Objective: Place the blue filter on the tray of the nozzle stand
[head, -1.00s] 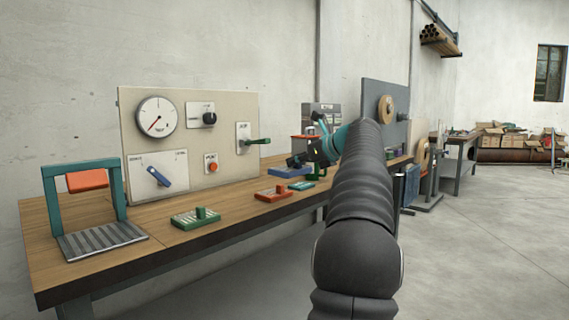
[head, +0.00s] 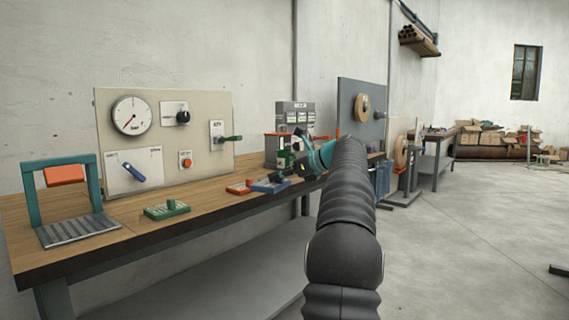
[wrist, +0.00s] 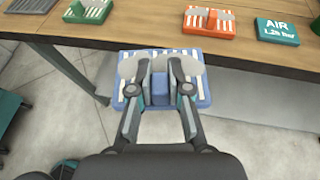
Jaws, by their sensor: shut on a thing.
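My gripper (wrist: 160,64) is shut on the blue filter (wrist: 203,88), a ribbed blue-and-white block with a raised blue grip between the fingers. In the wrist view the filter appears just off the bench's front edge, with floor behind it. In the head view the blue filter (head: 268,187) shows beside the orange filter, and my arm hides part of the gripper. The nozzle stand (head: 86,187) is at the far left of the bench, a teal frame with an orange block above a grey ribbed tray (head: 78,231). The tray is empty.
A green filter (head: 166,209) and an orange filter (head: 238,188) lie on the wooden bench (head: 130,217). A teal AIR sign (wrist: 277,28) lies right of the orange one. The gauge panel (head: 165,140) stands behind. Bare wood separates the tray and green filter.

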